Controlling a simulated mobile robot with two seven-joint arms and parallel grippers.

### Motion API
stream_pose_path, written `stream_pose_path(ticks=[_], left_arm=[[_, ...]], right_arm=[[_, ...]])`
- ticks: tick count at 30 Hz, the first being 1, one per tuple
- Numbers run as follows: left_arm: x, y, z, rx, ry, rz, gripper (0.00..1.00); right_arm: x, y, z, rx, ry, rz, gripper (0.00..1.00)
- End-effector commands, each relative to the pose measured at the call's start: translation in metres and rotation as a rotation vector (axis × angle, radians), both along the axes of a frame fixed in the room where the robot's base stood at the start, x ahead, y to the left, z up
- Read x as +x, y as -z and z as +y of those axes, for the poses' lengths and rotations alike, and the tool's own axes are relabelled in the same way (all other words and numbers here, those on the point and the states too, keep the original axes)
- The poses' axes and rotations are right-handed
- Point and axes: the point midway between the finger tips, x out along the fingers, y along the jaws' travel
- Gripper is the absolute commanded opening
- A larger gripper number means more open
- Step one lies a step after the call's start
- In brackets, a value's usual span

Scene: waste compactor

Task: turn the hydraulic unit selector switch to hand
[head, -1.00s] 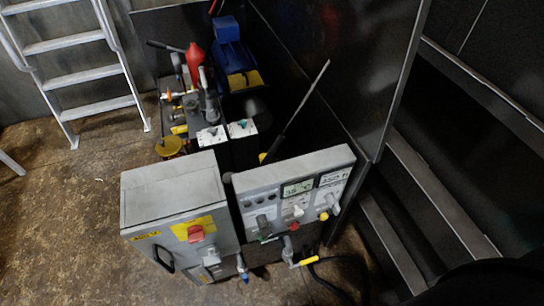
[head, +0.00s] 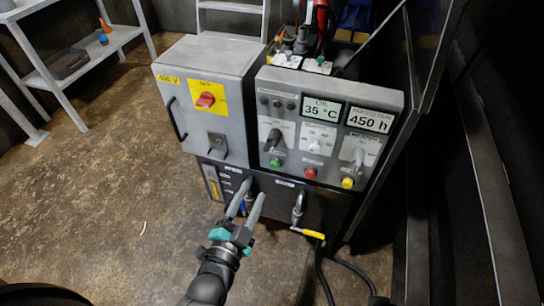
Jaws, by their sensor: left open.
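The grey control panel (head: 262,100) faces me with two displays and a row of selector switches. At its left is a selector with a dark grey handle (head: 275,139), above a green button. A selector with a small white knob (head: 314,146) is in the middle, and a grey-handled selector (head: 359,155) is at the right. Their small labels are too blurred to read, so I cannot tell which is the hydraulic unit switch or its setting. My left gripper (head: 251,190) is open and empty, its fingers pointing up, below and left of these switches in the picture. My right gripper is out of view.
A grey cabinet (head: 207,57) with a red rotary switch (head: 205,100) stands left of the panel. A yellow-handled valve lever (head: 308,233) and black hoses are below the panel. A dark wall closes the right side.

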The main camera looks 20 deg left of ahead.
Motion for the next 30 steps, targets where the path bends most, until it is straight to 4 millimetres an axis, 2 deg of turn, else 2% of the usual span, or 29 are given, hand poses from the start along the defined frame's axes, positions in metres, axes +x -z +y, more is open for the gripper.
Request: stream_pose_path(ticks=[8,18,30], left_arm=[[0.019,-0.008,0.001,0.015,-0.009,-0.036,0.46],[0.069,-0.007,-0.001,0.014,-0.007,-0.034,0.46],[0.123,-0.007,-0.002,0.013,-0.008,-0.034,0.46]], right_arm=[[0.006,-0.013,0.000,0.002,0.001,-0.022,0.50],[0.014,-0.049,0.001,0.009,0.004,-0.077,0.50],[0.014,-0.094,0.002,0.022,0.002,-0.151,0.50]])
